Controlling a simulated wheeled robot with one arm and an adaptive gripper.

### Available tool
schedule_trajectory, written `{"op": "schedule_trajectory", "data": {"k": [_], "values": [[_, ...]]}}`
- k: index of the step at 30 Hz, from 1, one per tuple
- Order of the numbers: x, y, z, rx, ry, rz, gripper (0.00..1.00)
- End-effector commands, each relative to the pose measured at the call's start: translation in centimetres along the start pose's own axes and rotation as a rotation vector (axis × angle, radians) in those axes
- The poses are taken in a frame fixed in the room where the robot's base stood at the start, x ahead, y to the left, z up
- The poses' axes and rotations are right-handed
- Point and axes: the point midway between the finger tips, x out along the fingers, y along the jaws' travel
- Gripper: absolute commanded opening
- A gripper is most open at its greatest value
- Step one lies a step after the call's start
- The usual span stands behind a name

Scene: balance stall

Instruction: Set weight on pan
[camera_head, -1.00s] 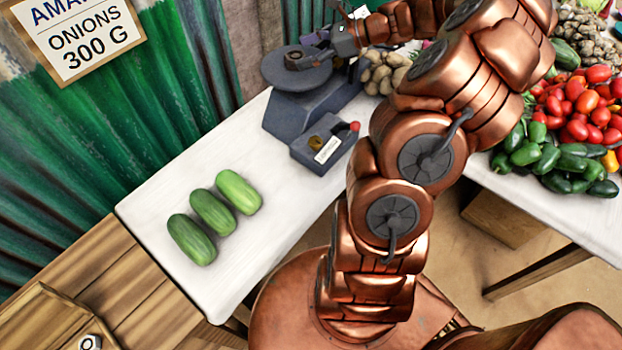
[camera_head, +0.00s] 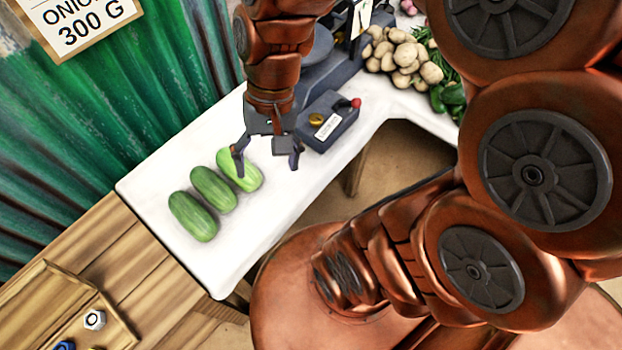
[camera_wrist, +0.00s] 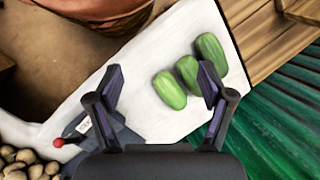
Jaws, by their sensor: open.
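My gripper (camera_head: 267,162) is open and empty, above the white table beside the lightest cucumber. In the wrist view, its spread fingers (camera_wrist: 162,85) have bare table and part of a cucumber between and beyond them. The grey scale (camera_head: 345,72) stands behind the gripper. Its round pan (camera_head: 321,45) is partly hidden by my arm, so I cannot tell what lies on it now. The small grey box (camera_head: 338,134) at the scale's front carries a brass-coloured round piece (camera_head: 316,119), a white label and a red knob.
Several green cucumbers (camera_head: 192,216) lie on the white table (camera_head: 222,268). Potatoes (camera_head: 405,58) are heaped beyond the scale. A wooden tray (camera_head: 62,285) at lower left holds a metal nut (camera_head: 95,320) and a blue item (camera_head: 65,345). The green corrugated wall (camera_head: 130,110) borders the left.

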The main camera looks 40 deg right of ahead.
Motion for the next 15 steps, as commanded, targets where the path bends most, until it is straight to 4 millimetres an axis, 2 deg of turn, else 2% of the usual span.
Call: {"op": "schedule_trajectory", "data": {"k": [1,6,10,15], "values": [[0.4,0.9,1.4,-0.066,0.01,0.05,0.8],[0.9,3.8,4.0,-0.239,0.032,0.184,0.8],[1.1,5.5,4.9,-0.31,0.035,0.244,0.8],[1.1,6.2,5.3,-0.34,0.038,0.267,0.8]]}}
